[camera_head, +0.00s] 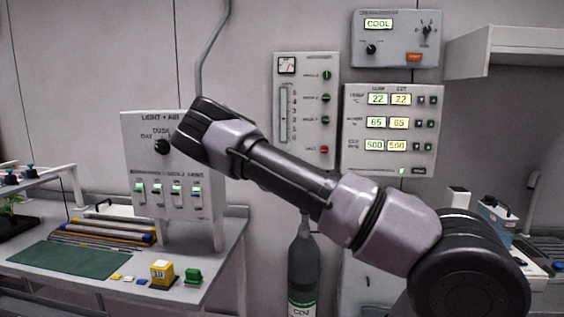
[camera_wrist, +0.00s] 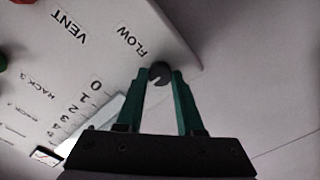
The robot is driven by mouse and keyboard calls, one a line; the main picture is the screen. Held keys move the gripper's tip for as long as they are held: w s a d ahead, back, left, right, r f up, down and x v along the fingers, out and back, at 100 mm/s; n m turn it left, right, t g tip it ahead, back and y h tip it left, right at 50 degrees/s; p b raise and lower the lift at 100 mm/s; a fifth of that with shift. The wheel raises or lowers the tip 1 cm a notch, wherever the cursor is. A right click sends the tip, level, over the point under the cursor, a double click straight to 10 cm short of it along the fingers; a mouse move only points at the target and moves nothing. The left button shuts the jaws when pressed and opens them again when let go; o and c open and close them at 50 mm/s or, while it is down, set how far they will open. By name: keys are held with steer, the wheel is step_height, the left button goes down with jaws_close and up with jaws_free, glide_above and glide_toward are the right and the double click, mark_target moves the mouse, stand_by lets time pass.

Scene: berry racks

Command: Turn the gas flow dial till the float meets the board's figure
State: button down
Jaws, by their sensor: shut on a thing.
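The gas flow dial (camera_wrist: 159,75) is a small dark round knob with a pale notch, below the word FLOW on a white panel that appears upside down in the wrist view. My gripper (camera_wrist: 162,76) has its two green fingers shut on this dial, one on each side. The flow scale (camera_wrist: 90,100) with its figures lies to the left of the dial; I cannot make out the float. In the head view the gas panel (camera_head: 319,75) shows the flow tube (camera_head: 284,112); my arm covers the panel's lower part, and the dial and gripper are hidden.
A light and air panel (camera_head: 135,125) stands left, partly behind my arm. A display board (camera_head: 372,88) right of the gas panel shows paired figures, with a control box (camera_head: 398,55) above. A dark gas cylinder (camera_head: 302,270) stands below. The workbench (camera_head: 225,255) holds small blocks.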

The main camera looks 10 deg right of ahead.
steer(key=shift+d+m, duration=0.1)
steer(key=shift+m, duration=7.7)
steer(key=c, duration=0.5)
jaws_free()
steer(key=shift+c, duration=0.2)
steer(key=v, duration=1)
steer(key=shift+s, duration=0.4)
